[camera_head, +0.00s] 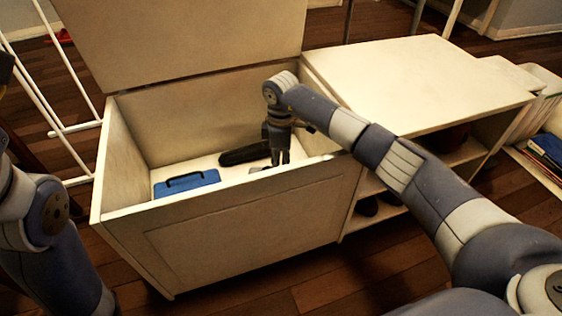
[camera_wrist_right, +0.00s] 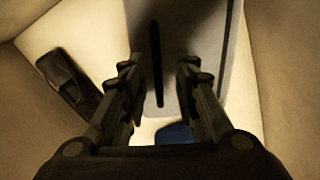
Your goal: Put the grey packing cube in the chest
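The chest (camera_head: 230,235) stands open, its lid (camera_head: 185,40) raised. My right gripper (camera_head: 278,160) reaches down into the chest, and its two fingers are apart in the right wrist view (camera_wrist_right: 160,85). The grey packing cube (camera_wrist_right: 205,45), with a dark slot-like strip, shows inside the chest beyond the fingertips. The fingers hide part of it, and I cannot tell whether they touch it. In the head view the cube is mostly or wholly hidden by the front wall and my gripper. My left arm is at the left edge; its gripper does not show clearly.
A blue packing cube (camera_head: 187,183) lies on the chest floor at the left. A black item (camera_head: 244,155) lies near the back wall. A white shelf unit (camera_head: 425,80) adjoins the chest on the right. A white rack (camera_head: 50,105) stands at the left.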

